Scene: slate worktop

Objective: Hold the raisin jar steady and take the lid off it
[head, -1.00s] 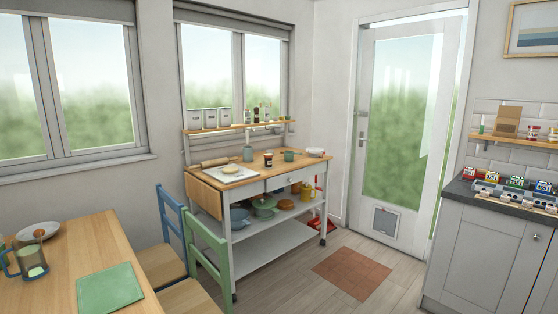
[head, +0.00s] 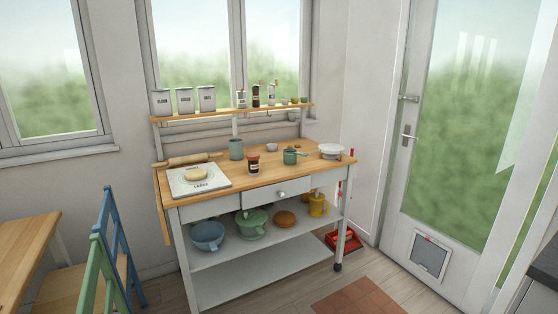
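A small dark jar with a red-brown lid and a pale label (head: 253,162) stands upright on the wooden top of the kitchen trolley (head: 290,174). It looks like the raisin jar, but its label is too small to read. The lid sits on top of the jar. Neither of my grippers is in view.
Near the jar stand a grey-blue mug (head: 236,149), a green pot (head: 291,156), a white scale (head: 332,151), a board with dough (head: 199,179) and a rolling pin (head: 188,160). A rail shelf (head: 225,112) runs behind. Chairs (head: 112,245) stand front left.

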